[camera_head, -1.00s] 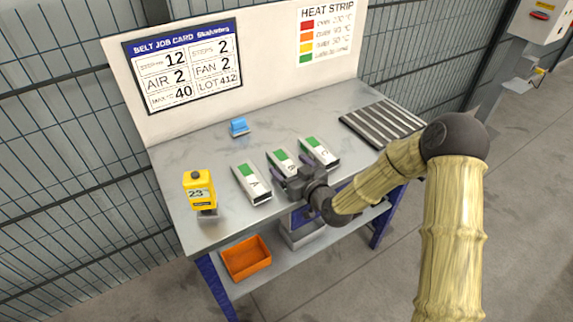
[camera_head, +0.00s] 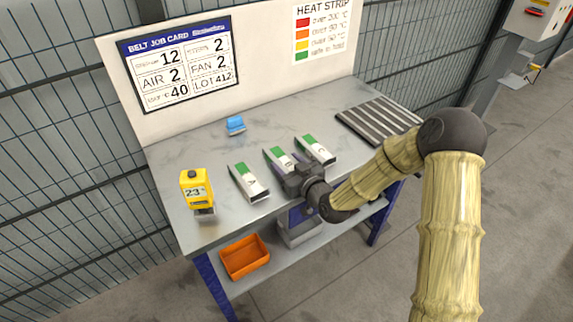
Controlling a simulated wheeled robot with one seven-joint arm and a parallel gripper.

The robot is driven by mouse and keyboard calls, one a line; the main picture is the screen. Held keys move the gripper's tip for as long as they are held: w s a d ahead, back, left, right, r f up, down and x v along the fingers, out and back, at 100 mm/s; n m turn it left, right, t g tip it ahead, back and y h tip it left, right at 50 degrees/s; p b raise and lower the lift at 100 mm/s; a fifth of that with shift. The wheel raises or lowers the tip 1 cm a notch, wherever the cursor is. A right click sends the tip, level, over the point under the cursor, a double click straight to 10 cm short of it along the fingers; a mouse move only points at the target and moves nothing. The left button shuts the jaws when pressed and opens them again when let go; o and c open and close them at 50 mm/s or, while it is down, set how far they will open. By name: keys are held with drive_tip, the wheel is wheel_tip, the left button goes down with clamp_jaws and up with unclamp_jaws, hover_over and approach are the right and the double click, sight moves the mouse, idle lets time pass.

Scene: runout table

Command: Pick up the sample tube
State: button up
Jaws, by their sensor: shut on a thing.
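Three long white box-like pieces with green ends lie side by side on the grey table (camera_head: 185,150). They are marked A (camera_head: 249,182), B (camera_head: 279,159) and C (camera_head: 316,150); I cannot tell which, if any, is the sample tube. My gripper (camera_head: 287,167) is at the middle piece, B. Its fingers lie along both sides of B and are shut on it. The dark gripper body hides the near end of B. I see no clear gap under B.
A yellow device reading 23 (camera_head: 196,189) stands at the table's left front. A small blue object (camera_head: 236,126) lies near the back panel. A dark ribbed rack (camera_head: 378,122) is at the right. An orange bin (camera_head: 244,257) sits on the lower shelf.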

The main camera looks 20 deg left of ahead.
sight(288, 164)
wheel_tip(288, 164, up, 10)
drive_tip(key=shift+f, duration=0.2)
idle(0.6)
